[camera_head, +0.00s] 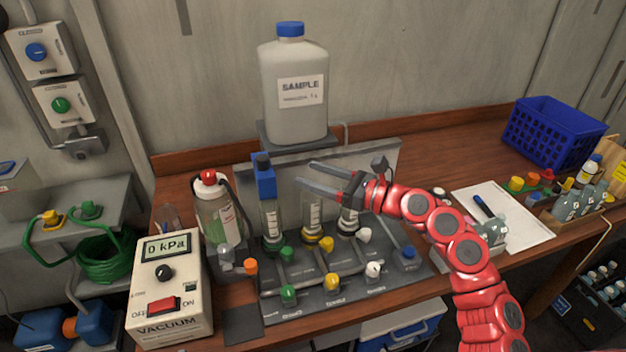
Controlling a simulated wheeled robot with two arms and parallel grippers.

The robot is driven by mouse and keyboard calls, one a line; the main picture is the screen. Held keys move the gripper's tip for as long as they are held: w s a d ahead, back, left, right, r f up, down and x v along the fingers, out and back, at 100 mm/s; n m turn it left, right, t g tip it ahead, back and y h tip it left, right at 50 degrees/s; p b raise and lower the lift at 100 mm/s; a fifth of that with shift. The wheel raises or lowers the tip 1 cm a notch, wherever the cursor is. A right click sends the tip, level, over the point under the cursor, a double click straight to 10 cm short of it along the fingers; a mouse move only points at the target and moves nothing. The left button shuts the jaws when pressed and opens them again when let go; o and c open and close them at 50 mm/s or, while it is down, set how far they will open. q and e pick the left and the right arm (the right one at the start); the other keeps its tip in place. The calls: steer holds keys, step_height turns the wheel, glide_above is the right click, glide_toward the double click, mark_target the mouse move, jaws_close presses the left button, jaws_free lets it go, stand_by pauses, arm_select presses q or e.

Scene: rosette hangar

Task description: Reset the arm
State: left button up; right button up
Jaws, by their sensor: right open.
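My red right arm (460,252) reaches in from the lower right over the bench. My right gripper (312,178) is open and empty. Its two dark fingers point left, in front of the grey back panel of the manifold and above the bottles there. The manifold (330,292) has green, yellow and white valve knobs along its front. Clear bottles (312,217) stand in it, and a blue-topped piece (264,178) sits on the left one. My left gripper is not in view.
A large white sample jug (292,95) stands behind the manifold. A vacuum box (168,290) reading 0 kPa and a red-capped bottle (216,208) stand left. A blue crate (553,132), clipboard (503,216) and small bottles (580,200) lie right. The bench's back middle is clear.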

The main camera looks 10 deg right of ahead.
steer(key=shift+s+d, duration=0.15)
